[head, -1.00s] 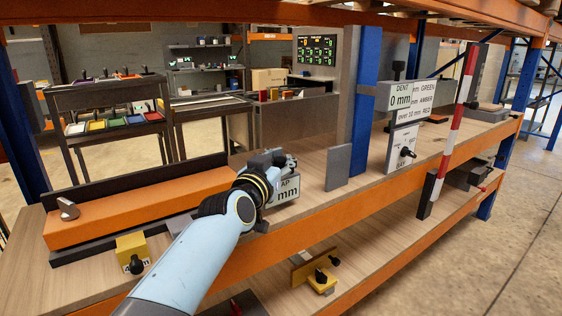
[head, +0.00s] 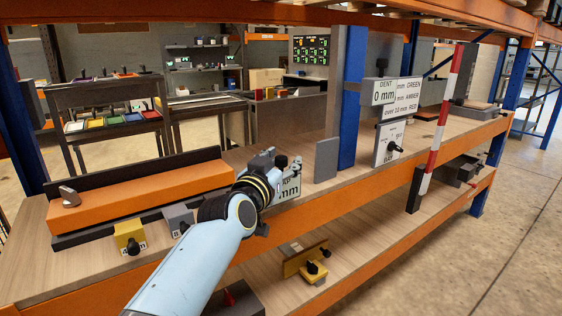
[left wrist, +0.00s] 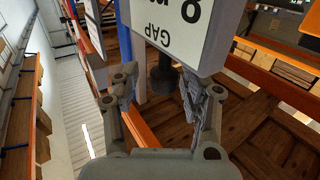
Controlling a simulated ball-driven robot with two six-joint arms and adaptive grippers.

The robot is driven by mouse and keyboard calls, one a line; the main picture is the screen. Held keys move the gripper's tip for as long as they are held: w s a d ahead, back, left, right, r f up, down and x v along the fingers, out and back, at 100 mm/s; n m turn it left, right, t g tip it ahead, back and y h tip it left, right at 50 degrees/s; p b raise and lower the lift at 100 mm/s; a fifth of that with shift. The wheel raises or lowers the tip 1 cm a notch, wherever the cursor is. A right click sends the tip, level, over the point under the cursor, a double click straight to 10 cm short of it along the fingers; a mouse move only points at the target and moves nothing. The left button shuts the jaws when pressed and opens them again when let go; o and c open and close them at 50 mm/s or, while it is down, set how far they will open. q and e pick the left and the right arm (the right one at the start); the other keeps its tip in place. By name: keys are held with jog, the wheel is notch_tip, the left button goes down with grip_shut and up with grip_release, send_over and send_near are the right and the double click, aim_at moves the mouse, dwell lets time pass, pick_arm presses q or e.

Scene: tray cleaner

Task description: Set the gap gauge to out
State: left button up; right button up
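The gap gauge (head: 290,187) is a light box with a label reading GAP and mm, standing on the wooden shelf and partly hidden by my left gripper. In the left wrist view the gauge (left wrist: 178,32) fills the top, its GAP lettering and an 8 upside down. A dark knob (left wrist: 190,92) shows below the label, between the fingers. My left gripper (head: 280,163) is at the gauge's front. In the left wrist view its fingers (left wrist: 168,88) are spread apart, one on each side of the knob. I cannot tell whether they touch it. My right gripper is out of view.
A grey upright plate (head: 326,159) stands right of the gauge. Beyond it is a dent sign (head: 397,97) over a knob panel (head: 388,143). An orange beam (head: 150,192) and a yellow block (head: 129,234) lie left. A red-and-white post (head: 441,118) stands right.

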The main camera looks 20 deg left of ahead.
pick_arm(q)
jog(key=shift+w, duration=0.15)
jog(key=s, duration=1.2)
jog(key=shift+a, duration=0.45)
jog(key=s+a+f+g, duration=0.1)
jog(key=s+f+g, duration=0.35)
jog(key=f, duration=0.85)
jog(key=s+a+f+m+g, duration=0.1)
jog(key=s+a+f+g, duration=0.1)
jog(key=s+f, duration=0.75)
jog(key=s+a+f+g, duration=0.1)
jog(key=s+f+g, duration=0.25)
jog(key=f, duration=1.15)
jog(key=s+a+f+g, duration=0.2)
jog(key=s+f, duration=0.3)
jog(key=s, duration=0.6)
jog(key=s+a+f+n+g+y, duration=0.1)
jog(key=s+a+f+g, duration=0.1)
jog(key=s+f, duration=0.4)
jog(key=s+a+f+g+y, duration=0.1)
jog(key=s+a+f+g, duration=0.2)
jog(key=s, duration=1.2)
notch_tip(320, 180, down, 2)
jog(key=shift+s+a+f, duration=0.2)
jog(key=shift+s+a, duration=0.15)
jog(key=shift+a, duration=0.15)
